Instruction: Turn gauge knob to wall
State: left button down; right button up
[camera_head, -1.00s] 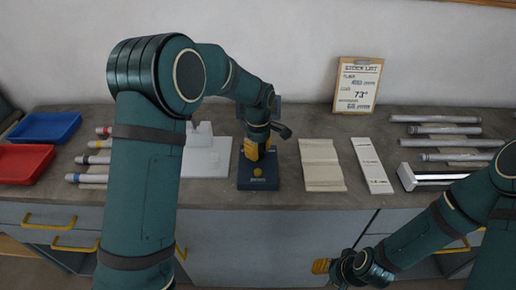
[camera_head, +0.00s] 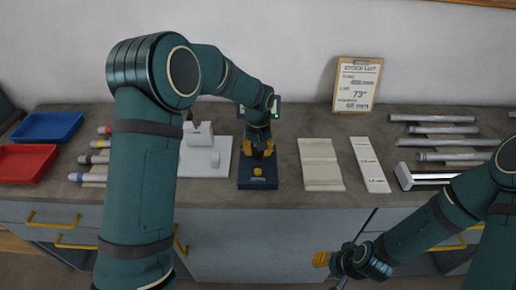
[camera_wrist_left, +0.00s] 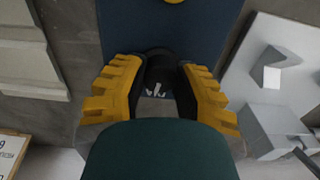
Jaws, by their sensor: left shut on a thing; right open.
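The gauge (camera_head: 258,184) is a dark blue base on the bench with a yellow button at its front. My left gripper (camera_head: 258,150) points down over the base. In the left wrist view, its yellow fingers (camera_wrist_left: 158,92) are shut on both sides of the dark round knob (camera_wrist_left: 157,56). White marks show near the knob between the fingers; the rest of the knob is hidden by the gripper. My right gripper (camera_head: 322,261) is open and empty, low in front of the bench.
A white stepped fixture (camera_head: 208,165) stands left of the gauge. A cream grooved block (camera_head: 321,166) and a white marked strip (camera_head: 371,165) lie to its right. Blue (camera_head: 45,127) and red (camera_head: 24,163) trays sit far left. A stock list board (camera_head: 357,85) leans on the wall.

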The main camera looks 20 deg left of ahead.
pick_arm(q)
jog(key=m, duration=0.5)
jog(key=shift+m+p, duration=0.3)
jog(key=shift+p, duration=0.05)
jog(key=shift+m+p, duration=0.3)
jog(key=shift+m, duration=2)
jog(key=shift+f, duration=0.1)
jog(key=c, duration=0.6)
grip_release()
notch_tip(320, 180, up, 12)
